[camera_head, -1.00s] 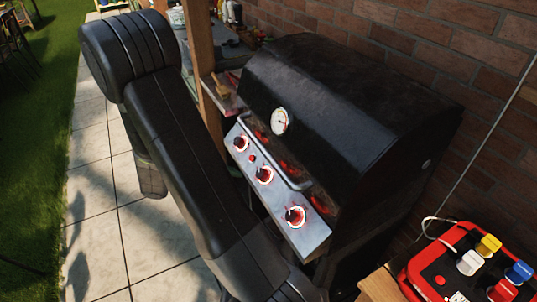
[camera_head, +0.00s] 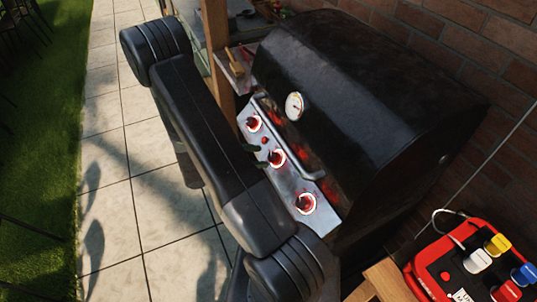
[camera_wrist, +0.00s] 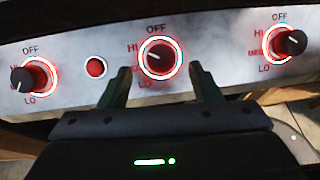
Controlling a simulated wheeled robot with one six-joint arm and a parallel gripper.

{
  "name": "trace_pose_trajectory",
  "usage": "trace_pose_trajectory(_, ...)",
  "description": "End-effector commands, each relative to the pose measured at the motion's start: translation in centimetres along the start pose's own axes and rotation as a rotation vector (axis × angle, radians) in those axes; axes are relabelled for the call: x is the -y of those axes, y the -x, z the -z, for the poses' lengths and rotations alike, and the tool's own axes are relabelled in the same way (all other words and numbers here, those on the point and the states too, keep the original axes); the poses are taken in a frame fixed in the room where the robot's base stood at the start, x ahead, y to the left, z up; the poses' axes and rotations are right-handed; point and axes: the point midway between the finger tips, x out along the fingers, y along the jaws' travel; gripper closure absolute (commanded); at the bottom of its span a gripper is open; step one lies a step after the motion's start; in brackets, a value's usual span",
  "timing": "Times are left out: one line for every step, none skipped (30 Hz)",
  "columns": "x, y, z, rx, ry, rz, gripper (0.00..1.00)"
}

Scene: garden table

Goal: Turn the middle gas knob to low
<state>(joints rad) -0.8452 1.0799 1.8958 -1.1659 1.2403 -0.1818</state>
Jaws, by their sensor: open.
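The middle gas knob (camera_wrist: 160,60) is black with a lit red-and-white ring. In the wrist view its white mark points up-left, toward HI; OFF is above it and LO is at lower left. It also shows in the head view (camera_head: 277,158). My gripper (camera_wrist: 160,75) is open, with one dark green finger to the lower left of this knob and one to the lower right. The left finger partly hides the labels.
The left knob (camera_wrist: 22,79) and right knob (camera_wrist: 290,42) flank it, with a red button (camera_wrist: 96,67) between the left and middle knobs. The black grill lid (camera_head: 370,90) is closed above the panel. A red case (camera_head: 440,262) stands at lower right.

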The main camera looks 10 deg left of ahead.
Motion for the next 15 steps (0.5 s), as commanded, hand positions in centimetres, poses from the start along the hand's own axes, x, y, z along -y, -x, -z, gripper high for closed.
trace_pose_trajectory(0.1, -1.0, -0.2, 0.001, 0.001, 0.005, 0.43)
trace_pose_trajectory(0.1, -1.4, -0.1, 0.001, 0.002, 0.005, 0.43)
trace_pose_trajectory(0.2, -2.0, -0.1, -0.001, 0.002, 0.006, 0.43)
trace_pose_trajectory(0.1, -2.4, -0.1, 0.0, 0.001, 0.004, 0.43)
trace_pose_trajectory(0.1, -2.7, -0.1, 0.0, 0.001, 0.004, 0.43)
trace_pose_trajectory(0.1, -3.1, -0.1, 0.0, 0.001, 0.003, 0.43)
trace_pose_trajectory(0.1, -3.4, -0.1, 0.0, 0.001, 0.003, 0.43)
trace_pose_trajectory(0.1, -3.6, -0.1, 0.0, 0.001, 0.003, 0.43)
trace_pose_trajectory(0.1, -3.9, -0.1, 0.0, 0.0, 0.003, 0.43)
trace_pose_trajectory(0.1, -4.0, -0.1, 0.0, 0.0, 0.002, 0.43)
trace_pose_trajectory(0.1, -4.2, 0.0, 0.0, 0.0, 0.001, 0.43)
trace_pose_trajectory(0.1, -4.3, 0.0, 0.0, 0.0, 0.001, 0.43)
trace_pose_trajectory(0.1, -4.3, 0.0, -0.001, 0.0, 0.001, 0.43)
trace_pose_trajectory(0.1, -4.3, 0.0, -0.001, 0.0, 0.001, 0.43)
trace_pose_trajectory(0.0, -4.4, 0.0, -0.001, 0.0, 0.0, 0.43)
